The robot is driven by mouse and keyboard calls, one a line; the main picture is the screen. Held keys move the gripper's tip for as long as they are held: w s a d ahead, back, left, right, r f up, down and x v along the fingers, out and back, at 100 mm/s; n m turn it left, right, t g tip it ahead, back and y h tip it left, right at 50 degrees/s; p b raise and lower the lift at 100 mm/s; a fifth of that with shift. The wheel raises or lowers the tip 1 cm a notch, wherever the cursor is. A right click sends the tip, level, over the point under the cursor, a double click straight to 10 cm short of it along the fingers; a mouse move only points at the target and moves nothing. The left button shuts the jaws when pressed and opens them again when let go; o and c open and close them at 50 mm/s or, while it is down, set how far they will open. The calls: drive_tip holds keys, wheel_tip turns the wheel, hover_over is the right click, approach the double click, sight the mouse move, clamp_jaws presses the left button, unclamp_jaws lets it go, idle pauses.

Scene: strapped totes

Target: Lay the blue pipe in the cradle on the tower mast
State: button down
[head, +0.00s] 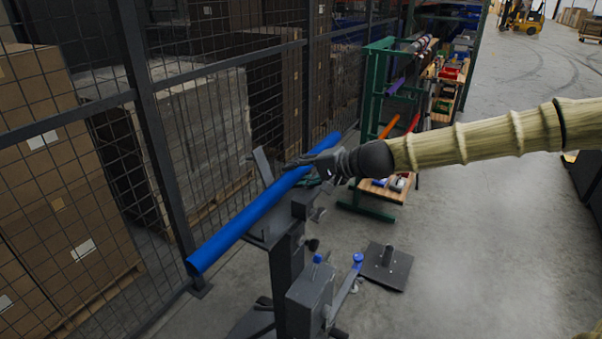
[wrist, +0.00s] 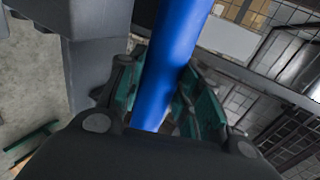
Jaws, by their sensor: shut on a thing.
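The long blue pipe (head: 235,228) lies slantwise over the head of the tower mast (head: 287,270) in the head view. Its near end hangs out to the left, close to the mesh fence. The cradle (head: 264,168) shows a grey upright plate on the pipe's far side. I cannot tell whether the pipe touches the cradle's bottom. My gripper (head: 300,162) is shut on the pipe, toward its far end. In the wrist view the blue pipe (wrist: 172,60) runs between the green-padded fingers (wrist: 158,105), with a grey part of the mast (wrist: 95,60) beside it.
A mesh fence (head: 145,120) with stacked cartons behind stands close on the left. A green rack (head: 372,110) with coloured pipes and a wooden shelf stands behind. A dark plate with a post (head: 386,266) lies on the floor at right. Open floor (head: 480,240) is at the right.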

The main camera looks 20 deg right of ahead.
drive_tip(key=shift+f+b, duration=1.65)
drive_tip(key=shift+f, duration=0.4)
drive_tip(key=c, duration=0.9)
unclamp_jaws()
drive_tip(key=shift+f, duration=0.15)
drive_tip(key=shift+s, duration=0.1)
